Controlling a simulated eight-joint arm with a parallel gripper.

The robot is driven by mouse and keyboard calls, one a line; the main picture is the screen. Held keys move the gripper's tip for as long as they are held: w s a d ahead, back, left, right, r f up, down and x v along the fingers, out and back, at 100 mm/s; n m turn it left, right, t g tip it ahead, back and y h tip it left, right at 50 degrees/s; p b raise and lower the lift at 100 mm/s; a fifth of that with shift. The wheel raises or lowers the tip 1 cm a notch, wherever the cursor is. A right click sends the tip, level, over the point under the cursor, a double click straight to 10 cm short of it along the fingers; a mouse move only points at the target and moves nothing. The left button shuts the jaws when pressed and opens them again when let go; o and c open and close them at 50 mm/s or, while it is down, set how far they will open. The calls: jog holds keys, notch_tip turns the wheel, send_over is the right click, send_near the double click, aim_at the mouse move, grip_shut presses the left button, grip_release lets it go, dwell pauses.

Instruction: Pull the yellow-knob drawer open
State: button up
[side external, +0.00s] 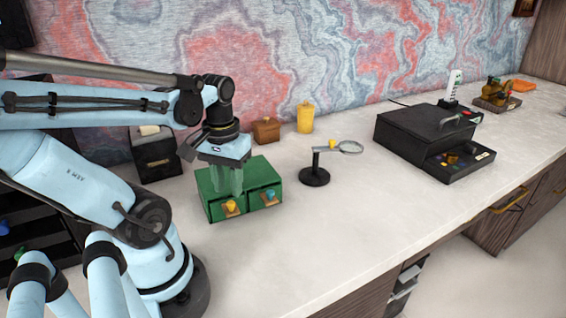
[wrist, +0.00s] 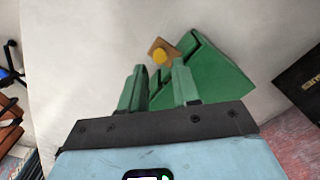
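A green two-drawer box (side external: 276,174) stands on the pale desk top. Its left drawer has a yellow knob (side external: 231,206) on a brown plate; its right drawer has a blue knob (side external: 270,194). Both drawer fronts look flush with the box in the side view. My gripper (side external: 230,190) points down above the left part of the box, behind and above the yellow knob. In the wrist view its green fingers (wrist: 158,68) are apart with nothing between them. The yellow knob (wrist: 159,55) shows just beyond the fingertips. Whether a finger touches the box is unclear.
A magnifier on a black stand (side external: 315,174) stands right of the box. A yellow canister (side external: 305,118) and a small brown box (side external: 266,131) are behind it. A black container (side external: 157,158) is at the left.

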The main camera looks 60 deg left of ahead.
aim_at(230, 203)
jog(key=shift+f, duration=2.15)
jog(key=shift+c, duration=0.4)
grip_shut()
